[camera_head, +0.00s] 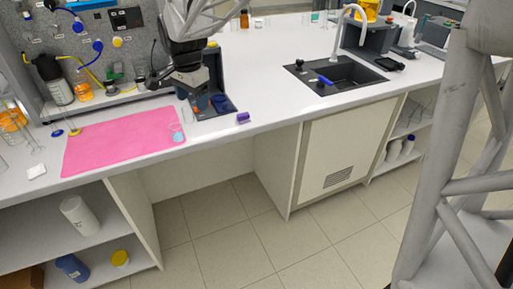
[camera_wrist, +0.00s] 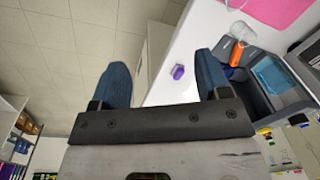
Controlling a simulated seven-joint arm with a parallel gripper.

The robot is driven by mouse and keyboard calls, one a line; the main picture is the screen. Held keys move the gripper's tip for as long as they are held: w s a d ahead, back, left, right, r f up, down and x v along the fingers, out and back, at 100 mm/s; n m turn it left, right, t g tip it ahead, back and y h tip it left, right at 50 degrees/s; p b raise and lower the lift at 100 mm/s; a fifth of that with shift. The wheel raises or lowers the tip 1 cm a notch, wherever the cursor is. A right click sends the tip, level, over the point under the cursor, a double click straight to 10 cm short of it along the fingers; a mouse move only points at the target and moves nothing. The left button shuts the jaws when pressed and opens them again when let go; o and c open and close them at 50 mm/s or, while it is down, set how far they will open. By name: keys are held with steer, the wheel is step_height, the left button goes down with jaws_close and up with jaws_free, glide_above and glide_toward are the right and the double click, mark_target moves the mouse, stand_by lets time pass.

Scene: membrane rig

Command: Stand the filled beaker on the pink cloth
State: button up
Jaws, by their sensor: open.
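The pink cloth (camera_head: 110,143) lies flat on the bench at the left. A clear beaker with pale blue liquid (camera_head: 176,135) stands upright at the cloth's right edge. Whether its whole base is on the cloth is hard to tell. My gripper (camera_head: 201,99) is above the bench, to the right of and behind the beaker, apart from it. In the wrist view my gripper (camera_wrist: 160,62) has its two blue fingers wide apart with nothing between them. The cloth (camera_wrist: 272,9) shows there at the top right.
A small purple object (camera_head: 243,118) lies near the bench's front edge. A sink (camera_head: 335,75) is farther right. Bottles and a pegboard stand behind the cloth.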

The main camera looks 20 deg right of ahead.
steer(key=s+d+n, duration=0.2)
steer(key=s+n, duration=0.2)
steer(key=s, duration=0.6)
steer(key=s+d+n+t, duration=0.1)
steer(key=s+n, duration=0.3)
steer(key=s, duration=0.7)
steer(key=s+d+n, duration=0.3)
steer(key=s, duration=0.7)
steer(key=shift+s+d+f+n+t, duration=0.15)
steer(key=shift+s+f+n+t, duration=0.15)
steer(key=shift+f+n, duration=0.1)
